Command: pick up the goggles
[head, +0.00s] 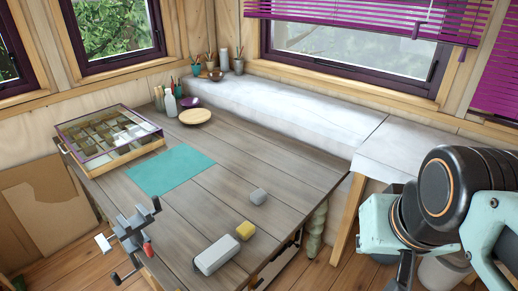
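I cannot make out any goggles in the head view. Small things on the wooden table (215,195) include a long pale grey block (217,256) at the near edge, a small yellow block (245,230) beside it, and a grey block (258,196) further back. None of these clearly looks like goggles. My arm shows at the right edge, right of the table and apart from it. The fingers of my gripper do not show, so I cannot see whether it is open or shut.
A divided case (108,137) sits at the left, a metal vise (135,225) at the near left edge. Pots with brushes stand at the back. A white-covered bench (275,107) runs behind the table.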

